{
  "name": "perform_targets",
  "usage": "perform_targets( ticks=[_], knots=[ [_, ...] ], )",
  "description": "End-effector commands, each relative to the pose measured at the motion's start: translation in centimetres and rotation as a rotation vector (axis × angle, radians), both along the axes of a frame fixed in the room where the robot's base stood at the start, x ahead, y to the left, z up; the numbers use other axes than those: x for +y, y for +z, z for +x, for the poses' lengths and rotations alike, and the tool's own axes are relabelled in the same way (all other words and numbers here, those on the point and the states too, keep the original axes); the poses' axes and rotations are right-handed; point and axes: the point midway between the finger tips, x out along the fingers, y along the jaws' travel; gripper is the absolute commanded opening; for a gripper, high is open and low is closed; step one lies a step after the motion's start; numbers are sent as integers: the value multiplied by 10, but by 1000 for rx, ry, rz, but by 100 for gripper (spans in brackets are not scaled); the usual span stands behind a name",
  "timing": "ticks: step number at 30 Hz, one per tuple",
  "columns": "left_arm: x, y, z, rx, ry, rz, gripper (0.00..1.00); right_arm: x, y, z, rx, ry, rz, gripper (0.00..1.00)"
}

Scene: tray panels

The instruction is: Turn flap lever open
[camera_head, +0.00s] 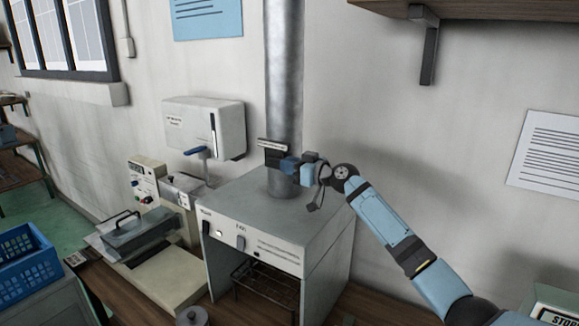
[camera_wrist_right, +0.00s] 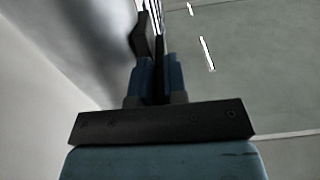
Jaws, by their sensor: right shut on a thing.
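The metal duct pipe (camera_head: 284,60) rises from the top of the grey oven-like unit (camera_head: 320,215). A short dark bar with a pale top edge, which looks like the flap lever (camera_head: 271,144), lies level across the front of the duct. My right gripper (camera_head: 276,158) reaches in from the right and is shut on this lever, just in front of the duct. In the right wrist view, the blue fingers (camera_wrist_right: 157,72) are close together around a narrow dark part. The grip point is partly hidden by the fingers. My left gripper is not in view.
A sealing machine (camera_head: 165,265) and a blue crate (camera_head: 28,262) stand lower left. A shelf bracket (camera_head: 428,50) juts out upper right.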

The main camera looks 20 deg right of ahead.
Motion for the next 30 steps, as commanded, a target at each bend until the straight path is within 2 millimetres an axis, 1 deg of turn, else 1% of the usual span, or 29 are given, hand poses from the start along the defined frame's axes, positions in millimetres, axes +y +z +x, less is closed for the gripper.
perform_targets(
  ticks=[3, 7, 16, 17, 18, 19, 20, 27, 30],
  knots=[
    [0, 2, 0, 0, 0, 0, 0, 0, 6, 0, 42, 4, -39, 0],
    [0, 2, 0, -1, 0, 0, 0, 0, 7, 0, 82, 1, -67, 0],
    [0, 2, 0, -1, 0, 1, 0, 0, 6, 0, 90, 0, -70, 0],
    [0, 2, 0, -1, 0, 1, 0, 0, 6, 0, 90, 0, -70, 20],
    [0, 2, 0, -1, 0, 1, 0, 0, 6, 0, 90, 0, -70, 29],
    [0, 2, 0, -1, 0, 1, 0, 0, 6, 0, 90, 0, -70, 36],
    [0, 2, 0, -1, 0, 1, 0, 0, 6, 0, 90, 0, -70, 38],
    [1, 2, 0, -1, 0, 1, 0, 0, 7, 0, 89, -1, -70, 38],
    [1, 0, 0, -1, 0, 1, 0, -3, 6, -3, 88, -1, -70, 38]
  ],
)
